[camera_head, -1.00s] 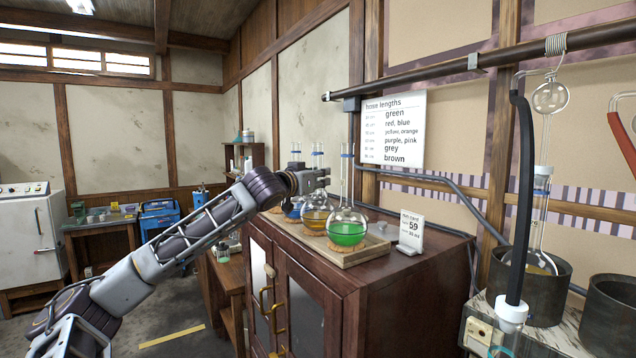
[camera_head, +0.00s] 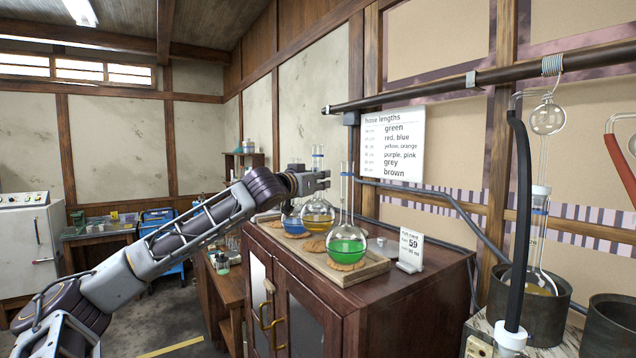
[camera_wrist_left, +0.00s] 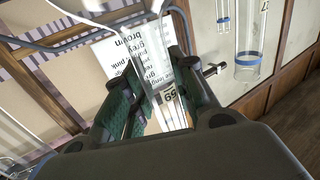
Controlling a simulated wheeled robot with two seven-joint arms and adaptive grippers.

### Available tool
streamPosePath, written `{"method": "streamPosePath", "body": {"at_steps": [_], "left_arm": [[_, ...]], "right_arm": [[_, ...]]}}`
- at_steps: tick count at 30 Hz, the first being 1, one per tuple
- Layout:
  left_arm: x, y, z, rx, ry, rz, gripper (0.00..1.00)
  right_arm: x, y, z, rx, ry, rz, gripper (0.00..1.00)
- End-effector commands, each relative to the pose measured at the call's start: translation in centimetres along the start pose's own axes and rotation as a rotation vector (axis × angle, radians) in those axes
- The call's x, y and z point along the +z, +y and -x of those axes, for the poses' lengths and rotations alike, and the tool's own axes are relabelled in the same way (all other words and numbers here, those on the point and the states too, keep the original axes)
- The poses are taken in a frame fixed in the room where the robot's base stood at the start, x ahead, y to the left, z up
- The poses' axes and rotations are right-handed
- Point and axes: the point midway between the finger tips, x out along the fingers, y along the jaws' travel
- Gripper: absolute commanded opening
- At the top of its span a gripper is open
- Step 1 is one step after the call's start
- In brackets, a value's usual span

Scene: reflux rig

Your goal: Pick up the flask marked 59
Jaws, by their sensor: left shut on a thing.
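My left gripper (camera_head: 318,181) is shut on the neck of a round-bottomed flask of amber liquid (camera_head: 318,213), which hangs upright just above its cork ring (camera_head: 314,243). In the left wrist view the gripper's fingers (camera_wrist_left: 158,88) close around clear glass. A flask of green liquid (camera_head: 347,250) sits on its cork ring in front, and a flask of blue liquid (camera_head: 292,226) stands behind. I read no number on the held flask.
The wooden tray (camera_head: 365,273) lies on a dark cabinet (camera_head: 420,290). The hose-length poster (camera_head: 390,146) is on the wall behind. A pipe (camera_head: 430,90) runs above, and glassware with a black hose (camera_head: 519,220) stands at the right. The cabinet top right of the tray is mostly clear.

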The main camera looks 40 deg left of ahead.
Motion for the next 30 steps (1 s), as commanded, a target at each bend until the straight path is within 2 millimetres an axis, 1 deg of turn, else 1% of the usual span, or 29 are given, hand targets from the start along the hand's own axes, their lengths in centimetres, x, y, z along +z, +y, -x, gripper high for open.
{"method": "streamPosePath", "body": {"at_steps": [1,4,11,30], "left_arm": [[-0.7,0.0,0.1,0.0,0.003,-0.001,0.0],[-1.3,-0.1,0.1,0.0,0.005,0.001,0.0],[-2.1,0.0,0.1,0.0,0.003,0.0,0.0],[-4.7,-0.1,0.1,0.0,0.003,0.001,0.0]], "right_arm": [[-0.1,-0.1,0.4,-0.001,0.0,0.0,0.4],[-0.1,-0.2,0.8,-0.003,0.001,-0.001,0.4],[-0.3,-0.6,1.7,-0.006,0.002,-0.002,0.4],[-0.5,-0.1,4.0,-0.002,0.001,0.001,0.4]]}}
